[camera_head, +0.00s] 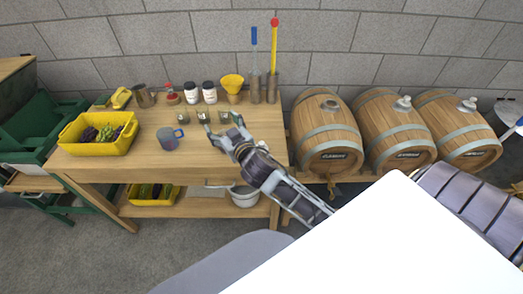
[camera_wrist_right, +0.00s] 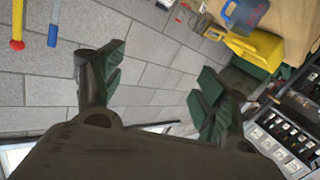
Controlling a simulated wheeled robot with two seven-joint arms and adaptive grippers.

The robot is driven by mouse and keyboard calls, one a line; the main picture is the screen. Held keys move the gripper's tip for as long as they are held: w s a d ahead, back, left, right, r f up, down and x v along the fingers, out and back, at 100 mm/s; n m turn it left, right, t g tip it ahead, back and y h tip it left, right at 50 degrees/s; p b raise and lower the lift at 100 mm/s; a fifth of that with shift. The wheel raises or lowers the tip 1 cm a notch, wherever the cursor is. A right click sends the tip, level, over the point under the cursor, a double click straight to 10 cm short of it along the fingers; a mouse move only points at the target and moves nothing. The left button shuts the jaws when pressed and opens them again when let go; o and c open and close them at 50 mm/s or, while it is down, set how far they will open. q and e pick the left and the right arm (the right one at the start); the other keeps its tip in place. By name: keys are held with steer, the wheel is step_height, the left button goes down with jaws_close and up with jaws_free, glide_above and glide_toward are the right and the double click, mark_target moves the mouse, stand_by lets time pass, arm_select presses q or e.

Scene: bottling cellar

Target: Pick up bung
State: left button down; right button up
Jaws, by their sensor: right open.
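Pale bungs sit on top of the middle barrel (camera_head: 403,103) and the right barrel (camera_head: 468,103). The left barrel has an uncovered dark hole (camera_head: 330,105) in its top. A small pale object (camera_head: 262,146) shows beside my right wrist at the table's right end; I cannot tell whether it is a loose bung. My right gripper (camera_head: 222,127) is open and empty above the table, near small dark pots. In the right wrist view its fingers (camera_wrist_right: 160,84) are spread with nothing between them, and no bung shows. My left gripper is not in view.
A white panel hides the lower right.

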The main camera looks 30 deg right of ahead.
steer(key=a+r+n+t+y, duration=0.3)
steer(key=a+r+n+y, duration=0.6)
steer(key=r, duration=0.4)
steer(key=s+a+f+n+g+y, duration=0.2)
steer(key=a+n+g+y, duration=0.3)
steer(key=a+n+g, duration=0.15)
steer(key=s+a+f+n+g+y, duration=0.1)
steer(key=s+a+n+g+y, duration=0.1)
steer(key=a+n+g+y, duration=0.35)
steer(key=d+f+n+g+h, duration=0.1)
steer(key=d+f+g+h, duration=0.5)
steer(key=d+f+h, duration=0.65)
steer(key=w+d+f+m+g+h, duration=0.1)
steer(key=d+m+h, duration=0.4)
steer(key=d, duration=1.6)
steer(key=w+h, duration=0.1)
steer(key=h, duration=0.2)
steer(key=shift+w+d+f+m+g, duration=0.2)
steer(key=shift+w+m+g, duration=0.1)
steer(key=shift+w+g, duration=0.1)
